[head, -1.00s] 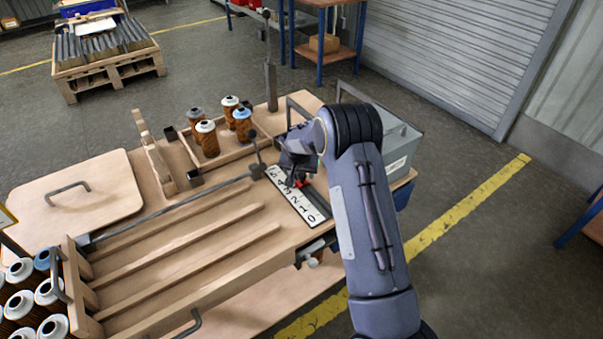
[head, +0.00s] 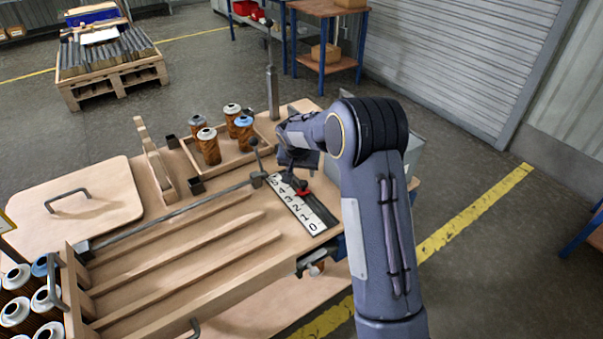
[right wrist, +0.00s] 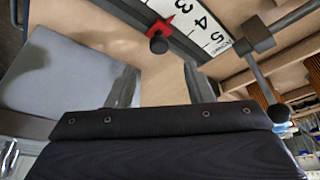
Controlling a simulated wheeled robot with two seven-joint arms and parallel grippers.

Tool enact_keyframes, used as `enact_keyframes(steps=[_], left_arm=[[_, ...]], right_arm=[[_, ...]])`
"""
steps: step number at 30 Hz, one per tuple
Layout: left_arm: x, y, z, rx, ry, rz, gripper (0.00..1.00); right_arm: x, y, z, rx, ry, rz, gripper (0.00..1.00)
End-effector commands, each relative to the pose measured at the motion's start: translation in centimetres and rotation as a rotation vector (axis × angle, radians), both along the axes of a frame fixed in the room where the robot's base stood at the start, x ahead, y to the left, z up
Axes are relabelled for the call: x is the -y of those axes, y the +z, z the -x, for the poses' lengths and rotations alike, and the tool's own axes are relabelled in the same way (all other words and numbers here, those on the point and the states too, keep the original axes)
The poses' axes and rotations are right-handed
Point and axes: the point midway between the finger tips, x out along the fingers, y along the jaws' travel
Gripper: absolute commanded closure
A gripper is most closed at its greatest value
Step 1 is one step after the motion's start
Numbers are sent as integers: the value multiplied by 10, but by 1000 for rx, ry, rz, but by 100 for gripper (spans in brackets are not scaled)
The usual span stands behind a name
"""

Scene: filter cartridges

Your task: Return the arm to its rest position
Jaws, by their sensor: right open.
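My right arm reaches in from the lower right of the head view. Its dark gripper (head: 300,158) hangs above the workbench, behind the number scale (head: 312,222). In the right wrist view its two fingers (right wrist: 160,85) stand apart with nothing between them. The white scale (right wrist: 205,25) and its red slider (right wrist: 180,20) with a black knob lie beyond the fingers, apart from them. The slider also shows in the head view (head: 303,191), just below the gripper. My left gripper is not in view.
A tray (head: 232,160) with several brown cartridges stands left of the gripper. A metal rod (head: 175,217) runs above the grooved wooden board (head: 170,265). A grey bin (head: 413,145) is partly hidden behind my arm. More cartridges (head: 20,300) stand at lower left.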

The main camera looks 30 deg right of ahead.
Motion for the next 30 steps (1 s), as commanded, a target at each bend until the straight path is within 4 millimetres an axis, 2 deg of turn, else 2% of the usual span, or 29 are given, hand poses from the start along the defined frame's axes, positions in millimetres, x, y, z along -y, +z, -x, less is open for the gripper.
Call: enact_keyframes(steps=[11,14,16,20,24,27,30], left_arm=[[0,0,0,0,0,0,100],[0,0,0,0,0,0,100],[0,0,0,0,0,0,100],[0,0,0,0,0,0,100],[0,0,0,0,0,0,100],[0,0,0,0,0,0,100],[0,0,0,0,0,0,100]], right_arm=[[0,0,0,0,-1,0,52],[1,8,6,4,0,-15,52],[0,22,19,7,8,-42,52],[-9,62,65,21,52,-132,52],[-32,105,133,50,148,-235,52],[-53,127,184,81,235,-290,52],[-76,141,235,117,331,-328,52]])
